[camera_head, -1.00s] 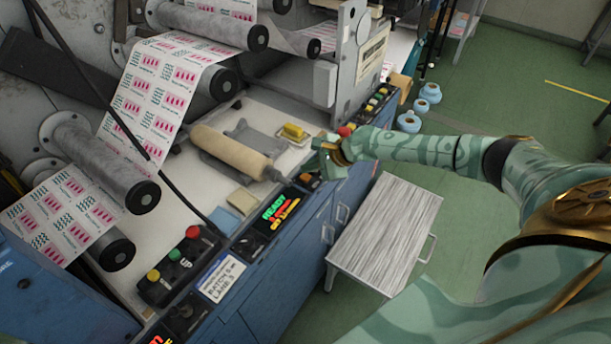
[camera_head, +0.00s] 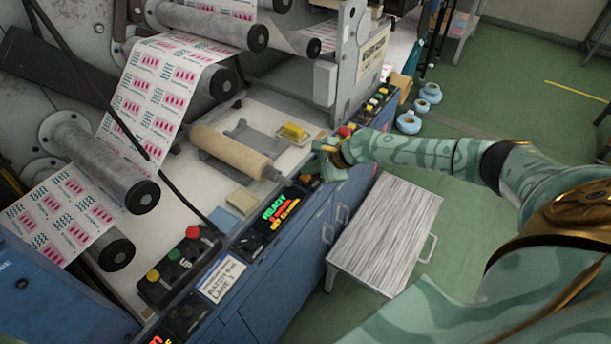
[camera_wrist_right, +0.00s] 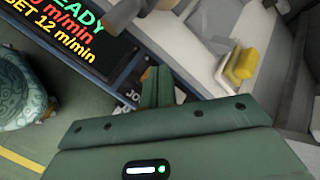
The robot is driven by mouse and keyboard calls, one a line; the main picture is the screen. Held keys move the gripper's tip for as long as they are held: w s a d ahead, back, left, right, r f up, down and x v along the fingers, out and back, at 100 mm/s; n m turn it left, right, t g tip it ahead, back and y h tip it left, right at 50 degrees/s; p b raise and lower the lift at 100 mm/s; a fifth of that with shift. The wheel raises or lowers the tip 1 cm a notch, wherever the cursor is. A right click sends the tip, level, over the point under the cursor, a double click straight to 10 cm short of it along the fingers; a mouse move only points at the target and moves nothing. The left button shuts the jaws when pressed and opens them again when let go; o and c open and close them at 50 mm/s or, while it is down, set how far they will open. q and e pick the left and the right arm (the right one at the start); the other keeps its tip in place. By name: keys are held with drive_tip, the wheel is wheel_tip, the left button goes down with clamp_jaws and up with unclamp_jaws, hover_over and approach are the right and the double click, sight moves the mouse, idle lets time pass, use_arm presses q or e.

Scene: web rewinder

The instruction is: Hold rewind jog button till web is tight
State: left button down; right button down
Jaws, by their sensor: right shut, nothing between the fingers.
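The printed web (camera_head: 160,90), white with pink and green print, runs over grey rollers at the left of the head view. Its visible span looks fairly flat; I cannot tell how tight it is. My right gripper (camera_head: 322,163) is shut and empty at the front edge of the control panel. My left gripper is out of view.
A lit display (camera_head: 275,212) on the panel shows READY. A button box (camera_head: 178,262) with red, green and yellow buttons lies nearer. A tan roll (camera_head: 230,152) and a yellow block (camera_head: 293,132) sit on the worktop.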

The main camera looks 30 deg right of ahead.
sight(310, 177)
drive_tip(key=shift+f, duration=0.5)
drive_tip(key=shift+r, duration=0.1)
idle(2.7)
drive_tip(key=shift+r+p, duration=0.75)
drive_tip(key=shift+r, duration=0.15)
drive_tip(key=shift+r, duration=0.1)
wheel_tip(310, 177, up, 5)
drive_tip(key=p, duration=0.5)
